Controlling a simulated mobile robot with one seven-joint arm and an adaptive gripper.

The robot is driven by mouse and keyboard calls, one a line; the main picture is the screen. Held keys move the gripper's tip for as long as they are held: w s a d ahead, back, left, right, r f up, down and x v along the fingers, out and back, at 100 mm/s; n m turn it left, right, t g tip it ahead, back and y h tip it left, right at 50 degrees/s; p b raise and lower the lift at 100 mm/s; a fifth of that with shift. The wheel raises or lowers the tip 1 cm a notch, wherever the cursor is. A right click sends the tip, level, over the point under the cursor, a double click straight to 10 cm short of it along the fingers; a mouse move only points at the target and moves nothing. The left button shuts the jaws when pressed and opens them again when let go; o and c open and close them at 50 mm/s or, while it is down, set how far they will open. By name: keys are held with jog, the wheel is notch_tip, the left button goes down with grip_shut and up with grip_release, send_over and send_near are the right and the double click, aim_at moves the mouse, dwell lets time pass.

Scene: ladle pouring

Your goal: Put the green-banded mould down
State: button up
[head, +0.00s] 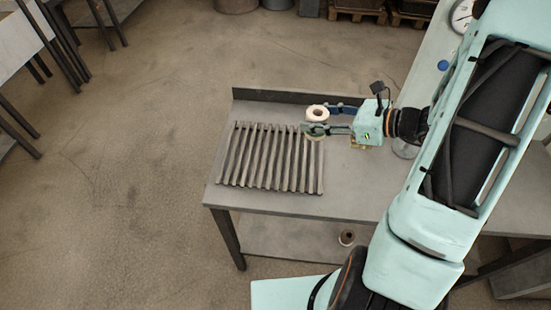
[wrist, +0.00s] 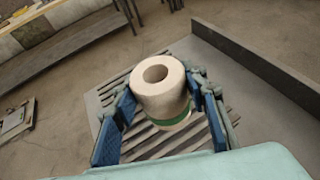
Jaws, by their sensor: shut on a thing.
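The green-banded mould (head: 317,113) is a pale, thick-walled cylinder with a round hole in its top and a green band low on its side. It also shows in the wrist view (wrist: 160,92), between the two blue-padded fingers. My gripper (head: 320,122) is shut on it, one finger on each side, and the mould looks about upright. It is over the right back part of a slatted grey rack (head: 270,158) on the table. The slats also show below it in the wrist view. I cannot tell whether its base touches the rack.
The rack lies on a grey metal table (head: 350,190) with a raised dark back edge (head: 285,98). The rack's left and middle slats are bare. A blue disc (head: 443,65) and a round dial (head: 461,15) are at the upper right. A small round object (head: 347,238) sits on the lower shelf.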

jog(key=shift+s+d+f+b, duration=0.2)
jog(key=shift+f+b, duration=0.1)
jog(key=shift+b, duration=0.7)
jog(key=s+r+b, duration=0.2)
jog(key=s+b, duration=0.3)
jog(key=b, duration=0.8)
send_over(273, 153)
jog(key=f, duration=0.8)
jog(key=shift+s+d, duration=0.25)
jog(key=shift+w+a+f, duration=0.1)
jog(key=shift+a+f, duration=0.1)
jog(key=shift+f, duration=0.15)
jog(key=shift+w+a+f+b, duration=0.1)
jog(key=shift+f+b, duration=0.5)
jog(key=shift+f, duration=1)
